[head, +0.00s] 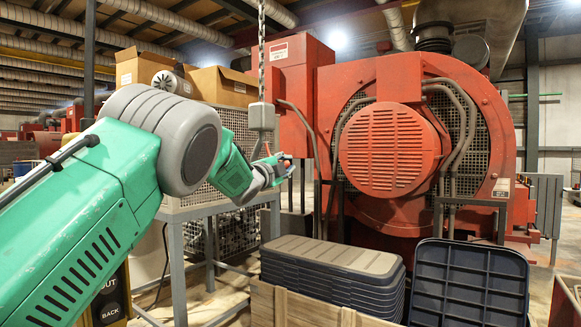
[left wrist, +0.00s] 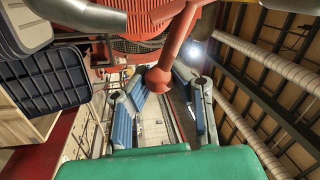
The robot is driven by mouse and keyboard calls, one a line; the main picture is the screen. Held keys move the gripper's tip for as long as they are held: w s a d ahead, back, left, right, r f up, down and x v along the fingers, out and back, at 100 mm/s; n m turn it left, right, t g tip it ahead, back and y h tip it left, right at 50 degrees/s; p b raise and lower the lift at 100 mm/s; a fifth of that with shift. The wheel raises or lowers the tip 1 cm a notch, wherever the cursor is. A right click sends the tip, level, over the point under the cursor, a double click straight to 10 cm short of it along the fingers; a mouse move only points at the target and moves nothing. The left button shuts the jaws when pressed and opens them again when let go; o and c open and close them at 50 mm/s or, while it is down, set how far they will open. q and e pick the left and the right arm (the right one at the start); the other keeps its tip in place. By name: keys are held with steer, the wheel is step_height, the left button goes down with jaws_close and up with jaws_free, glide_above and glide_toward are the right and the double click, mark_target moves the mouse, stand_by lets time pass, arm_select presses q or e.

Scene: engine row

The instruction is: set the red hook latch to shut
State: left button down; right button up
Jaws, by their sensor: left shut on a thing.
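The red hook latch shows in the left wrist view as a red rod with a flared round end (left wrist: 158,80), between my left gripper's fingers. In the head view only a small reddish-orange bit shows at the fingertips, and the rest of the latch is hidden or too small to make out. My left gripper (head: 283,168) reaches in from the left and is shut on the latch, in front of the red engine (head: 390,150). Its two blue-grey fingers (left wrist: 165,100) stand either side of the red end in the left wrist view. My right gripper is in neither view.
A chain with a grey block (head: 262,117) hangs just above my left gripper. Cardboard boxes (head: 215,85) stand on a grey metal frame (head: 178,265) behind my arm. Stacked dark lids (head: 330,262), a wooden crate (head: 300,308) and a dark tray (head: 470,285) occupy the front.

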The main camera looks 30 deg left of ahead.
arm_select(q)
steer(key=shift+a+f+m, duration=0.3)
steer(key=c, duration=1.6)
jaws_free()
steer(key=shift+o, duration=1.2)
steer(key=shift+a, duration=0.25)
steer(key=shift+s, duration=0.15)
steer(key=shift+s, duration=0.25)
steer(key=s+f, duration=0.2)
steer(key=s, duration=0.9)
steer(key=shift+a+f, duration=0.2)
steer(key=shift+f, duration=0.05)
